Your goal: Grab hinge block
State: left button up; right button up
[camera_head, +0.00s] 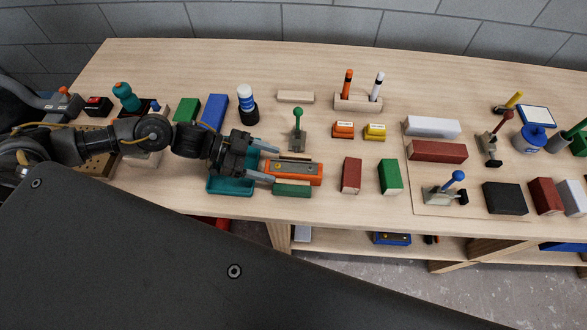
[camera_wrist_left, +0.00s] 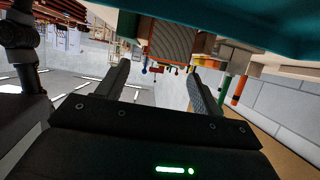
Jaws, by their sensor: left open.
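An orange block with a grey metal plate on top (camera_head: 300,172) lies near the front edge of the table, and I take it for the hinge block, though I cannot be sure. My left gripper (camera_head: 276,166) is open, with its fingers pointing right at the block's left end. I cannot tell whether they touch it. In the left wrist view the open fingers (camera_wrist_left: 160,66) show with nothing clearly held between them. My right gripper is in neither view.
A teal tray (camera_head: 230,187) lies under my left gripper. A green block (camera_head: 292,190) lies just in front of the orange block. A green-handled clamp (camera_head: 297,130) stands behind it. Red (camera_head: 352,175) and green (camera_head: 390,177) blocks lie to the right, with bare wood between.

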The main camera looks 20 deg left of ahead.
aim_at(292, 168)
pick_arm(q)
jog(key=shift+d, duration=0.1)
jog(key=p+x, duration=0.1)
jog(key=x, duration=0.1)
jog(key=p+x, duration=0.1)
jog(key=x, duration=0.1)
jog(key=shift+w+d+r+p, duration=0.15)
jog(key=shift+w+d+p, duration=0.1)
jog(key=shift+p, duration=0.05)
jog(key=shift+d+f, duration=0.2)
jog(key=shift+d, duration=0.05)
